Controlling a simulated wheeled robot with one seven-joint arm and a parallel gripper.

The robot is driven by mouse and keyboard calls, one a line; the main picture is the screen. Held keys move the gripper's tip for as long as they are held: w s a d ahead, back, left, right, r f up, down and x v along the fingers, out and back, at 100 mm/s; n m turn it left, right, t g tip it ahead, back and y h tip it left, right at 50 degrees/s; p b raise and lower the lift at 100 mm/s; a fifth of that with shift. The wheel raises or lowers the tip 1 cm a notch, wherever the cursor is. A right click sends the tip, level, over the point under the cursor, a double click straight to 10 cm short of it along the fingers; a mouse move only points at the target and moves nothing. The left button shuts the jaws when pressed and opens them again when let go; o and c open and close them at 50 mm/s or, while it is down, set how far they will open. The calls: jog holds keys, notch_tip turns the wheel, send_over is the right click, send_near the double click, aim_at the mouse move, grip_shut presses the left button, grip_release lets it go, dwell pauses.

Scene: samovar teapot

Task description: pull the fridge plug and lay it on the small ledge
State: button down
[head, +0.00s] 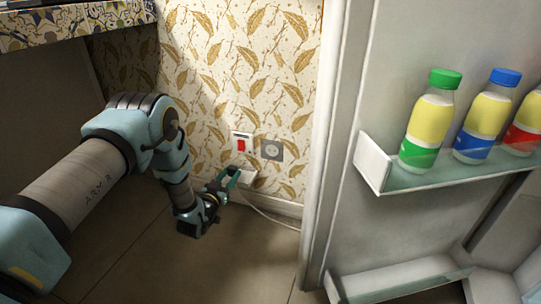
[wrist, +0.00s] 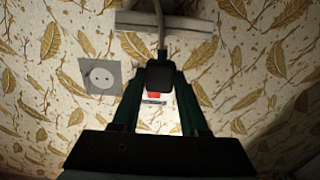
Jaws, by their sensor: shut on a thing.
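My gripper (head: 231,179) is low by the patterned wall, with its fingers beside the small white ledge (head: 246,178). In the wrist view my gripper (wrist: 160,82) is shut on the dark plug (wrist: 160,73), whose pale cord (wrist: 160,28) runs across the ledge (wrist: 190,24). The grey wall socket (head: 271,150) is empty, and its bare face also shows in the wrist view (wrist: 101,77). The plug is apart from the socket. In the head view the plug is hard to make out at the fingers. I cannot tell whether it touches the ledge.
A red switch (head: 241,145) on a white plate is on the wall above the ledge. The open fridge door (head: 345,215) stands at the right, with bottles (head: 430,122) on its shelf. A patterned counter (head: 75,22) overhangs at upper left. The cord (head: 270,216) trails right.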

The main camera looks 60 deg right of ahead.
jog(key=shift+f+b+x, duration=0.15)
jog(key=shift+b+x, duration=0.55)
jog(key=shift+x, duration=0.3)
jog(key=shift+f+b+x, duration=0.2)
jog(key=shift+b+x, duration=0.45)
jog(key=shift+x, duration=0.35)
jog(key=shift+f, duration=0.15)
jog(key=shift+f+b, duration=0.65)
jog(key=shift+f, duration=0.2)
jog(key=shift+a, duration=0.1)
jog(key=c, duration=0.8)
grip_release()
jog(key=shift+f, duration=0.1)
jog(key=o, duration=0.5)
jog(key=shift+c, duration=0.2)
jog(key=shift+r, duration=0.2)
